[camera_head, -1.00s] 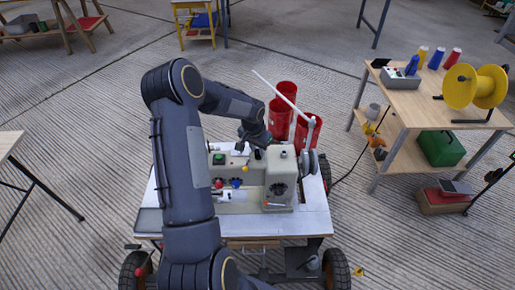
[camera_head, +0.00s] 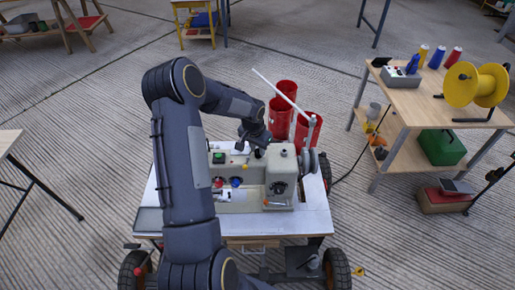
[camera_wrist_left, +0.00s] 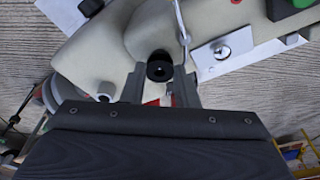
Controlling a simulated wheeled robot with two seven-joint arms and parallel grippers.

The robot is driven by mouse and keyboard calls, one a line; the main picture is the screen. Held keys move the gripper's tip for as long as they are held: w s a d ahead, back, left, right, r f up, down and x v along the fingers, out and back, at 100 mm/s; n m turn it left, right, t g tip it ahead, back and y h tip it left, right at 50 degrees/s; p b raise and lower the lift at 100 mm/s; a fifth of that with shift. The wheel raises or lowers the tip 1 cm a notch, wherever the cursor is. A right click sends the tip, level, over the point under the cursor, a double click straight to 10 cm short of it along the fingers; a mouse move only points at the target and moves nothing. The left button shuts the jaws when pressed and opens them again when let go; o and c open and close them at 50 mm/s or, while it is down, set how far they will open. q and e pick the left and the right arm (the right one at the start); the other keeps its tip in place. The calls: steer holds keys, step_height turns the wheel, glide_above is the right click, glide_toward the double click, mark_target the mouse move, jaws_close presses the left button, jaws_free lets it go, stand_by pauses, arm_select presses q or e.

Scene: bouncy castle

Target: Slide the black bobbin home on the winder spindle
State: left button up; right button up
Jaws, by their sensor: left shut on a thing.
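The black bobbin (camera_wrist_left: 159,70) shows between my left gripper's fingertips (camera_wrist_left: 159,92) in the left wrist view, over the cream winder machine (camera_wrist_left: 95,55). My left gripper is shut on it. In the head view my left gripper (camera_head: 256,139) reaches down from the arm over the back of the machine (camera_head: 253,196). The bobbin is a small dark spot there, largely covered by the gripper. The spindle is hidden under the bobbin, so I cannot tell how far down the bobbin sits. My right gripper is not in view.
A metal hooked rod (camera_wrist_left: 183,35) stands close beside the bobbin in the wrist view. Red bins (camera_head: 307,130) stand behind the machine's wheeled table (camera_head: 314,216). A wooden table (camera_head: 405,104) with a yellow spool (camera_head: 461,84) is at right. Open floor lies at left.

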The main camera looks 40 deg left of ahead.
arm_select(q)
steer(key=shift+f+b, duration=0.4)
steer(key=shift+b, duration=0.1)
stand_by(0.4)
steer(key=o, duration=0.8)
steer(key=shift+o, duration=0.2)
step_height(320, 180, up, 8)
steer(key=s, duration=0.1)
steer(key=shift+s+f, duration=0.15)
steer(key=shift+s, duration=0.05)
